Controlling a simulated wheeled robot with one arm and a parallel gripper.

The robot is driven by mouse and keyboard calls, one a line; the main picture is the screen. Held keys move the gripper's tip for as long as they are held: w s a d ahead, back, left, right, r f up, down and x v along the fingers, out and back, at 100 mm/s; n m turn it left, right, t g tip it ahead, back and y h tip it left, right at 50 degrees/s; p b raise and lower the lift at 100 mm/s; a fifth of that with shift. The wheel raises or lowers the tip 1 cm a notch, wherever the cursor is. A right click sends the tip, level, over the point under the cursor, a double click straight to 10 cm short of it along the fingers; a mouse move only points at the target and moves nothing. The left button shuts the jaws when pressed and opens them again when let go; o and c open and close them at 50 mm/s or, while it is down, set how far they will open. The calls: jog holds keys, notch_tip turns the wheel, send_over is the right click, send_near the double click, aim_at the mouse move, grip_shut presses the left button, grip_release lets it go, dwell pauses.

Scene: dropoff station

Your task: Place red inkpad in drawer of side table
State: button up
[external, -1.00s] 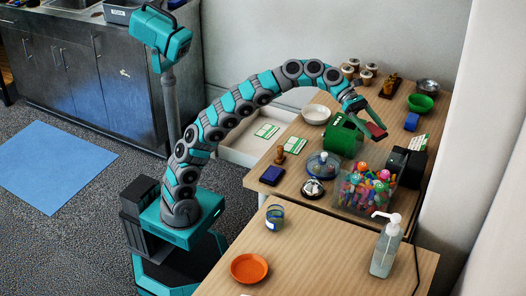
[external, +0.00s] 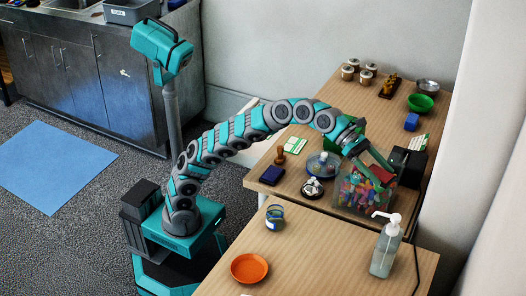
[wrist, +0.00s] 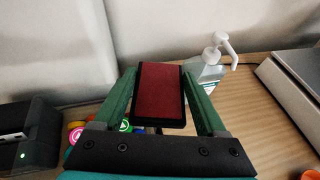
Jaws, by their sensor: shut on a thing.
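The red inkpad (external: 381,175), with a dark case, is held in my gripper (external: 374,167) over the clear bin in the external view. In the wrist view, the inkpad (wrist: 160,92) sits between the two green fingers of my gripper (wrist: 159,76), red face showing. The side table (external: 337,138) is the far wooden table.
A clear bin (external: 346,203) of colourful toys lies below my gripper. The sanitizer bottle (external: 385,248) stands tall on the near table.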

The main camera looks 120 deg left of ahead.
jog(key=s+d+f+n+y+p, duration=0.1)
jog(key=s+d+f, duration=0.5)
jog(key=s+f+y, duration=0.1)
jog(key=s+f, duration=0.1)
jog(key=s, duration=0.1)
jog(key=s+a+f+n+y+p, duration=0.1)
jog(key=s+f, duration=0.1)
jog(key=s+f+n, duration=0.1)
jog(key=s+f, duration=0.1)
jog(key=s, duration=0.1)
jog(key=shift+s+a+f+t+y, duration=0.2)
jog(key=shift+s+t+y, duration=0.1)
jog(key=shift+y, duration=0.1)
jog(key=shift+s+a+f+p, duration=0.15)
jog(key=shift+s+f+p, duration=0.15)
jog(key=shift+s, duration=0.15)
jog(key=shift+s+a, duration=0.1)
jog(key=shift+a, duration=0.05)
jog(key=shift+r, duration=0.1)
dwell(0.6)
